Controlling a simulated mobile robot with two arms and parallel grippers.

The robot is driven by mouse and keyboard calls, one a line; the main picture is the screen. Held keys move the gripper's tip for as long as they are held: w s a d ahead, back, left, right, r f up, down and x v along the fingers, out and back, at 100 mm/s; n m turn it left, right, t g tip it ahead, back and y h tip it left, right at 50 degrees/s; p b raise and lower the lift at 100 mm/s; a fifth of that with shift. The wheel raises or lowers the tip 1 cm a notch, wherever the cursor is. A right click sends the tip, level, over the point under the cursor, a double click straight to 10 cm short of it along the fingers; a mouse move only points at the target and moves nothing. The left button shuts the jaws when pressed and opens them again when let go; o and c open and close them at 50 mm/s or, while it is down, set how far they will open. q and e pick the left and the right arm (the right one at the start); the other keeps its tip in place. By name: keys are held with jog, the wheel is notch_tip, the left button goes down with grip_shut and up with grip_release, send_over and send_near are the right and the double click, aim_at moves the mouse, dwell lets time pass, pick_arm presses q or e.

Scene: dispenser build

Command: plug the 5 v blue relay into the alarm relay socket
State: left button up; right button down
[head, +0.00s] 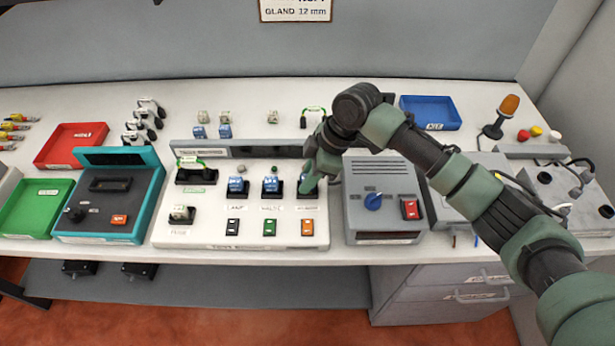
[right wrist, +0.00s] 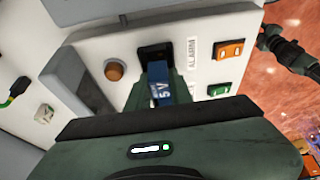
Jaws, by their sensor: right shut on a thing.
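My right gripper (head: 309,176) is at the right end of the white panel (head: 280,241), over the alarm position. It is shut on a blue relay marked 5 V (right wrist: 158,84), which shows between the fingers in the right wrist view. The black alarm socket (right wrist: 155,52) is right at the relay's far end, beside the ALARM label (right wrist: 192,54). I cannot tell whether the relay is seated in it. In the head view the gripper mostly hides relay and socket.
Two blue relays (head: 237,185) (head: 270,185) sit in sockets to the left. An orange switch (head: 307,228) lies in front of the alarm position. A grey box with a blue knob (head: 373,201) stands close on the right. More small parts (head: 224,131) stand behind the panel.

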jog(key=shift+s+d+f, duration=0.1)
jog(key=shift+s+f, duration=0.1)
jog(key=shift+f, duration=0.3)
dwell(0.4)
